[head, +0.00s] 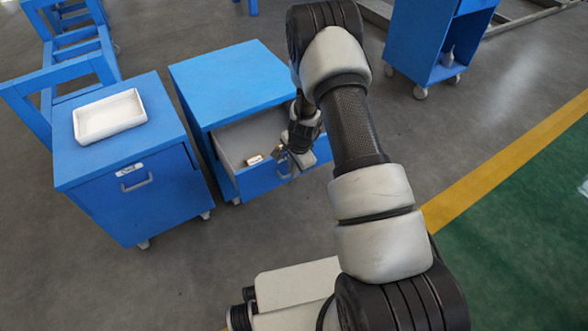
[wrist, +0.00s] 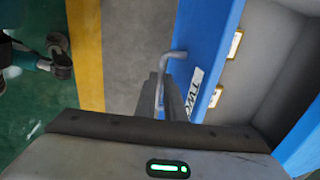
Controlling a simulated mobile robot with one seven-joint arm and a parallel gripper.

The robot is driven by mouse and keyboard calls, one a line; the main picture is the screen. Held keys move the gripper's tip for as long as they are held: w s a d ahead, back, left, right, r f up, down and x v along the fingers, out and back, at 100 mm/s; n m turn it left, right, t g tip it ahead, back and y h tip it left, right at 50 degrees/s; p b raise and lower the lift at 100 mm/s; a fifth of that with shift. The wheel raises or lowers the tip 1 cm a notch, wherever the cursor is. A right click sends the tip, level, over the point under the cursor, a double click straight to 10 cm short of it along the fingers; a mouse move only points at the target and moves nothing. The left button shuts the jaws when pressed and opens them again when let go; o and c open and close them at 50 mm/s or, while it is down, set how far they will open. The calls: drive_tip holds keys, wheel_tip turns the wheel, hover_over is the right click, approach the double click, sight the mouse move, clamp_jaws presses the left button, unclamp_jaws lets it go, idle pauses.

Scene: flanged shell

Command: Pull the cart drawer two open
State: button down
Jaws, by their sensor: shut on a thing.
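The cart drawer two (head: 260,181) is a blue-fronted drawer with a grey inside, and it stands pulled out of the middle blue cart (head: 228,76). Its front (wrist: 208,45) shows in the wrist view with a white label (wrist: 195,91) that reads TWO. A grey bar handle (wrist: 163,75) sticks out from that front. My gripper (wrist: 170,98) is shut on the handle; it also shows in the head view (head: 284,160) at the drawer front. My arm and gripper hide part of the drawer's right side.
Small pale blocks (head: 254,160) lie in the drawer. A second blue cart (head: 130,190) with a closed drawer stands to the left, a white tray (head: 108,116) on its top. Another blue cart (head: 430,45) stands at back right. The floor before the open drawer looks clear.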

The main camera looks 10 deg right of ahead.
drive_tip(key=c, duration=1.8)
unclamp_jaws()
drive_tip(key=shift+c, duration=0.2)
drive_tip(key=s+d+r+p, duration=0.1)
drive_tip(key=s+r+p, duration=0.2)
drive_tip(key=r, duration=1.4)
drive_tip(key=shift+p, duration=0.65)
